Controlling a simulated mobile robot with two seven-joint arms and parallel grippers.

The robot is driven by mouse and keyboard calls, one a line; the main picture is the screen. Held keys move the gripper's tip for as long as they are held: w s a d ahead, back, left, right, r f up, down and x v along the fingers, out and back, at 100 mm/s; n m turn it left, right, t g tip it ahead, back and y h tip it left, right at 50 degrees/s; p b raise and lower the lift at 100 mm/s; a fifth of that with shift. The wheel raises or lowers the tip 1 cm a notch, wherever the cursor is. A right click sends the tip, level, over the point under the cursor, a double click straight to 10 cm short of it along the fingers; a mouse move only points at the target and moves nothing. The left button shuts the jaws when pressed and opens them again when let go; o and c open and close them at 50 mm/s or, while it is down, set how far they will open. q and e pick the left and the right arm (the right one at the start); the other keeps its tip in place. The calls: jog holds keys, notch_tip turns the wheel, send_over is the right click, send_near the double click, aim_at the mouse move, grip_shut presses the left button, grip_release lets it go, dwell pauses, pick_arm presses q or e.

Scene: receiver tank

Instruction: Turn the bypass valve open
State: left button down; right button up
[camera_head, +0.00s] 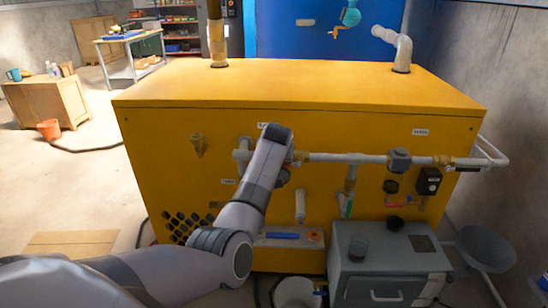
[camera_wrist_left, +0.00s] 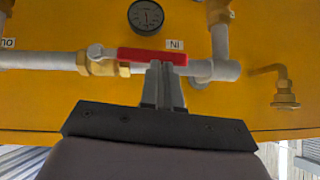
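In the left wrist view, which shows the panel upside down, a red lever handle (camera_wrist_left: 152,56) lies along a grey horizontal pipe with brass fittings (camera_wrist_left: 100,63). No bypass label is readable there; I take this lever valve for the bypass valve. My left gripper (camera_wrist_left: 164,64) has its fingers close together, with the tips at the red handle's edge. I cannot tell whether they touch it. In the head view my left arm reaches to the yellow tank cabinet (camera_head: 300,90) and its wrist hides the gripper and the lever. My right gripper is not in view.
A round gauge (camera_wrist_left: 146,16) and a brass elbow (camera_wrist_left: 284,90) are near the lever. The grey pipe (camera_head: 340,158) runs right across the cabinet front. A grey box (camera_head: 385,268), a white bucket (camera_head: 296,293) and a round pan (camera_head: 486,247) stand before it.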

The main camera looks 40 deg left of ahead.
pick_arm(q)
jog(key=w+a+r+p+v, duration=0.1)
jog(key=p+v, duration=0.3)
jog(key=v, duration=0.8)
jog(key=shift+d+r, duration=0.2)
jog(key=shift+r, duration=0.55)
